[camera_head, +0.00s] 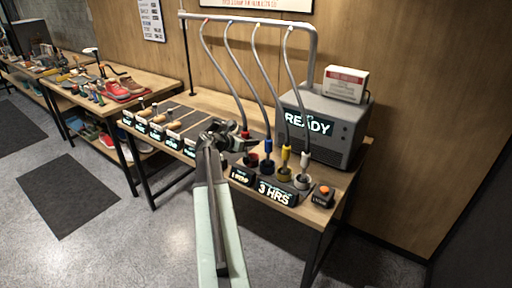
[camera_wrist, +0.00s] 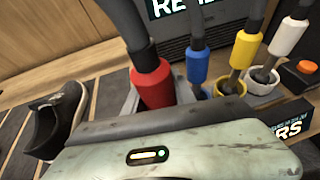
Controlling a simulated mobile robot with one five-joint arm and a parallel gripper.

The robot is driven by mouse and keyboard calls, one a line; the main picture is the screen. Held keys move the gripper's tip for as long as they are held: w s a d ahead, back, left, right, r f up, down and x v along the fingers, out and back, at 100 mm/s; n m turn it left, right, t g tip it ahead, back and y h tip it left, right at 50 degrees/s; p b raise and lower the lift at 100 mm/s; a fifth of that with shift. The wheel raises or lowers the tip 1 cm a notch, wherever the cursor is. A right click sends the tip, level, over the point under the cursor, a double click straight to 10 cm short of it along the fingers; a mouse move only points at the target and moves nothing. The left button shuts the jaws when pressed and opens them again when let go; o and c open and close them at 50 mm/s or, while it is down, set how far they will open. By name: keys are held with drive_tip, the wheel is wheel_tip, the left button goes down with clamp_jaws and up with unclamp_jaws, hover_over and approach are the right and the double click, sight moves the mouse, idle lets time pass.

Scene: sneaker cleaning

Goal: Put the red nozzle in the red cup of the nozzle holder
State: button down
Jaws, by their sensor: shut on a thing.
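The red nozzle (camera_head: 246,134) hangs on the end of its dark hose, and it shows large in the wrist view (camera_wrist: 152,88). My gripper (camera_head: 244,142) is shut on the red nozzle, with grey jaw parts beside it in the wrist view. The red cup (camera_head: 252,159) of the nozzle holder shows just below and to the right of the nozzle in the head view. The nozzle appears above and apart from the cup. The wrist view does not show the red cup, and the nozzle's lower tip is hidden behind my gripper body.
A blue nozzle (camera_head: 268,146), yellow nozzle (camera_head: 285,155) and white nozzle (camera_head: 304,160) stand close by on the right. A grey READY machine (camera_head: 325,125) is behind them. Lit signs (camera_head: 276,192) line the front edge. A black shoe (camera_wrist: 58,118) is at left.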

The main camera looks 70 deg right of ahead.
drive_tip(key=d, duration=0.5)
drive_tip(key=shift+s+d+f, duration=0.1)
drive_tip(key=shift+d+f, duration=0.05)
drive_tip(key=shift+f, duration=0.1)
drive_tip(key=f+b, duration=0.2)
drive_tip(key=d+f+b, duration=0.1)
drive_tip(key=f+b, duration=0.1)
drive_tip(key=c, duration=1)
unclamp_jaws()
drive_tip(key=shift+s, duration=0.1)
drive_tip(key=p+v, duration=0.1)
drive_tip(key=v, duration=0.3)
drive_tip(key=p+v, duration=0.2)
drive_tip(key=v, duration=0.2)
drive_tip(key=p+v, duration=0.1)
drive_tip(key=v, duration=0.3)
drive_tip(key=shift+r+p, duration=0.3)
drive_tip(key=shift+p, duration=0.05)
